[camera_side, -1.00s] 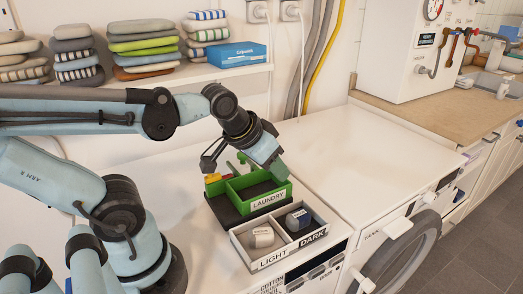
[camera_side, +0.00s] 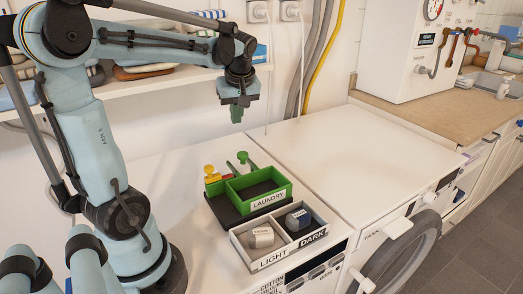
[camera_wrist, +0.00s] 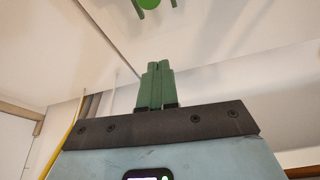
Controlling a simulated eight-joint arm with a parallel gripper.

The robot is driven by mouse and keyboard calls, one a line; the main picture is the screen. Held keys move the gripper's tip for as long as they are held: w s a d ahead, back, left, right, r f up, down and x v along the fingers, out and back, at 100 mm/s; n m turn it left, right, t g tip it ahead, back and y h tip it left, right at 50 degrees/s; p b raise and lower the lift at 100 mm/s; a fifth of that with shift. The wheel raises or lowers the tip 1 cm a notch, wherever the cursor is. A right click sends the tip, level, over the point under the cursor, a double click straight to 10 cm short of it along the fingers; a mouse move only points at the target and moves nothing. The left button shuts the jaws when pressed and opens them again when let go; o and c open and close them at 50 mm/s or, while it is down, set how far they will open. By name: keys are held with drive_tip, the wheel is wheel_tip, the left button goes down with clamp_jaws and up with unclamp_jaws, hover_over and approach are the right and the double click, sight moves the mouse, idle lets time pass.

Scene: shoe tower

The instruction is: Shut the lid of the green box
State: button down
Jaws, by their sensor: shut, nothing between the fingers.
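The green box (camera_side: 270,201) with the LAUNDRY label stands on the white machine top, on a dark base. My gripper (camera_side: 237,114) hangs high above and behind the box, fingers pointing down, shut and empty, touching nothing. In the wrist view its green fingers (camera_wrist: 155,85) are together, and a green round thing (camera_wrist: 150,3) is cut off at the top.
A grey two-part tray (camera_side: 250,266) marked LIGHT and DARK stands in front of the box, with a bundle in each part. A yellow knob (camera_side: 209,169) on red and yellow pieces is at the box's back left. A shelf of folded cloths is behind. The right machine top (camera_side: 370,150) is clear.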

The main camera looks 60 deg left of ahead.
hover_over(236, 153)
wheel_tip(236, 153, down, 6)
drive_tip(key=shift+w+f, duration=0.1)
drive_tip(key=shift+f, duration=0.1)
drive_tip(key=shift+s+d+f, duration=0.1)
drive_tip(key=shift+d+f, duration=0.15)
drive_tip(key=shift+d, duration=0.4)
drive_tip(key=shift+s+d+f, duration=0.1)
drive_tip(key=shift+d+f, duration=0.15)
drive_tip(key=shift+d, duration=0.35)
drive_tip(key=shift+s+d+f, duration=0.1)
drive_tip(key=shift+d, duration=0.45)
drive_tip(key=shift+d, duration=0.15)
drive_tip(key=d, duration=1.2)
drive_tip(key=shift+a+r, duration=0.5)
drive_tip(key=shift+a, duration=1.9)
drive_tip(key=v, duration=0.9)
drive_tip(key=s+d+f+m+t+h, duration=0.1)
drive_tip(key=d+f+m+t+h, duration=0.1)
drive_tip(key=d+m, duration=0.3)
drive_tip(key=d+f+m+t+h, duration=0.2)
drive_tip(key=d+f+m+t, duration=0.1)
drive_tip(key=m, duration=0.8)
drive_tip(key=shift+s+d+f+t, duration=0.4)
drive_tip(key=shift+d+t, duration=0.4)
drive_tip(key=shift+d, duration=0.25)
